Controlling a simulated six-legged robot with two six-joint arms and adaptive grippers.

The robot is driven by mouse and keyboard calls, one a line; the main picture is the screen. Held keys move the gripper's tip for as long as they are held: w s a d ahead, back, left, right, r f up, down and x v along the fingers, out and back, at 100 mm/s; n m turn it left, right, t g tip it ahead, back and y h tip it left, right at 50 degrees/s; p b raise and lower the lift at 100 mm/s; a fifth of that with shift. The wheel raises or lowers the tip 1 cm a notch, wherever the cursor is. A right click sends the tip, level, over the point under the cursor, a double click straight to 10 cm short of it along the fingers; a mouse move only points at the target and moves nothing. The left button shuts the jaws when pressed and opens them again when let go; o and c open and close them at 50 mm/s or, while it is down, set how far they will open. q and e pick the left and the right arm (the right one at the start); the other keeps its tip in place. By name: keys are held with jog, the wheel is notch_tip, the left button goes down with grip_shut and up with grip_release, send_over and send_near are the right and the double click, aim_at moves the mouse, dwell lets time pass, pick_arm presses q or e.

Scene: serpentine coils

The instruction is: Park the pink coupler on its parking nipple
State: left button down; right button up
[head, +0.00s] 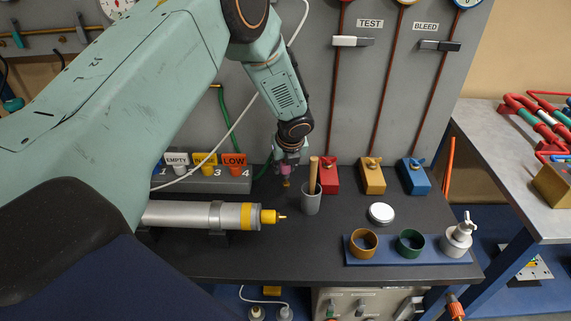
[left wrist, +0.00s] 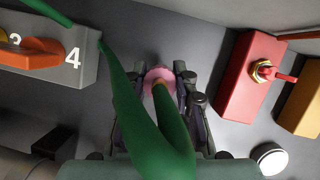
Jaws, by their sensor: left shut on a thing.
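The pink coupler (head: 285,169) is in the jaws of my left gripper (head: 287,163), above the dark bench top. In the left wrist view the pink coupler (left wrist: 158,77) shows as a pink ring between the two fingers of my left gripper (left wrist: 158,90), which are shut on it. A green hose (left wrist: 150,110) runs from it across the near part of that view and hides some of it. A small brass-yellow piece (head: 286,183) shows just below the coupler. I cannot tell whether it is the parking nipple or whether they touch. My right gripper is not in view.
A grey cup (head: 311,203) with a wooden handle stands close right of the gripper. Red (head: 328,178), yellow (head: 372,178) and blue (head: 414,178) blocks stand behind. A silver cylinder (head: 185,214) with a yellow end lies in front left. A numbered manifold (head: 235,185) is at left.

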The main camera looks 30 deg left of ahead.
pick_arm(q)
jog(key=shift+d, duration=0.15)
jog(key=shift+f+b, duration=0.3)
jog(key=shift+f, duration=0.2)
jog(key=shift+d+f, duration=0.1)
jog(key=shift+f, duration=0.2)
jog(key=shift+f, duration=0.1)
jog(key=shift+f, duration=0.3)
dwell(0.4)
jog(key=c, duration=1)
grip_release()
